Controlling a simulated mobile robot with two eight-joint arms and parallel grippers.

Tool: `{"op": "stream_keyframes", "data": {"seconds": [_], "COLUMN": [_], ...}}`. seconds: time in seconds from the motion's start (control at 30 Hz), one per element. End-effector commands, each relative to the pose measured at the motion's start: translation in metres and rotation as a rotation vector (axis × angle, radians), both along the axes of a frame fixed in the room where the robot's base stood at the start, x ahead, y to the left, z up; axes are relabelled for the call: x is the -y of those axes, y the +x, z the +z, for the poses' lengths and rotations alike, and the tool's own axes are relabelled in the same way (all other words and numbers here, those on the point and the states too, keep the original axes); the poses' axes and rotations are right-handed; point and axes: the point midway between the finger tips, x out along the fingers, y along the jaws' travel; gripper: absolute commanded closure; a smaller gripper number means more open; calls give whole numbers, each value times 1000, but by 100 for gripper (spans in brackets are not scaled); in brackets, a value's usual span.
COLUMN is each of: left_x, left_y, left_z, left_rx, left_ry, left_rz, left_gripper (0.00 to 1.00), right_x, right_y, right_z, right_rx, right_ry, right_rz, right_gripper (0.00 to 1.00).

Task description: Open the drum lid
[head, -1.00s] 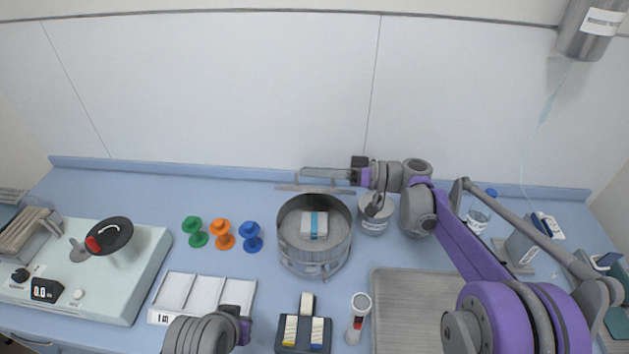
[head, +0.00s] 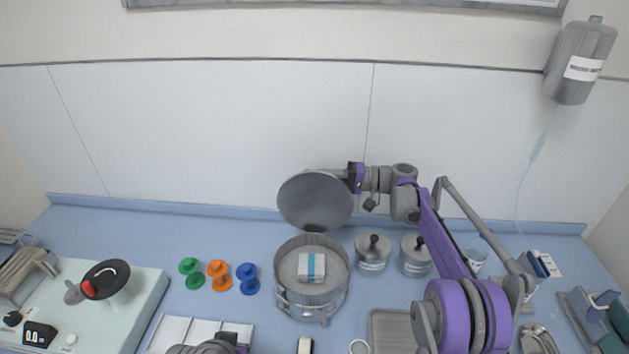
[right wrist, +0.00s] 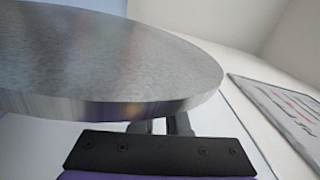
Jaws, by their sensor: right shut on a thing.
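The metal drum (head: 311,292) stands in the middle of the counter with its mouth open. A small white box with a blue band (head: 311,266) lies inside it. The round grey drum lid (head: 315,202) stands tilted up behind the drum's far rim. My right gripper (head: 350,177) is shut on the lid at its upper right edge. In the right wrist view the lid (right wrist: 110,60) spans the top, and its rim reaches the jaws. My left gripper (head: 228,340) is at the bottom edge, mostly cut off, and its jaws cannot be made out.
Two lidded metal jars (head: 373,254) stand right of the drum. Green, orange and blue knobbed pieces (head: 219,275) stand to its left. A metal tray (head: 392,325) lies front right. A white divided tray (head: 188,332) lies front left. The wall is close behind the lid.

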Motion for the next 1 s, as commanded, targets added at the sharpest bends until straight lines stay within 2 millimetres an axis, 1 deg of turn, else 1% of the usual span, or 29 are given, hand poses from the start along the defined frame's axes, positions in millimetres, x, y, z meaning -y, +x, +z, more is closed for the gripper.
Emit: {"op": "stream_keyframes", "data": {"seconds": [0.1, 0.3, 0.73, 0.77, 0.8, 0.9, 1.0], "left_x": [0, 0, 0, 0, 0, 0, 0], "left_y": [1, 2, 2, 2, 2, 2, 2], "left_z": [2, 3, 3, 3, 3, 3, 3], "left_rx": [3, 4, 4, 4, 4, 4, 4], "left_ry": [0, 0, 0, 0, 0, 0, 0], "left_rz": [0, 0, 0, 0, 0, 0, 0], "left_gripper": [100, 100, 100, 100, 100, 100, 100], "right_x": [0, 0, 0, 0, 0, 0, 0], "right_y": [7, 12, 13, 13, 13, 13, 13], "right_z": [-3, -6, -7, -7, -7, -7, -6], "right_rx": [-42, -81, -88, -88, -88, -88, -88], "right_ry": [-1, -1, -2, -2, -1, -1, -1], "right_rz": [1, 1, 0, 0, 1, 1, 1], "right_gripper": [100, 100, 100, 84, 76, 59, 59]}}
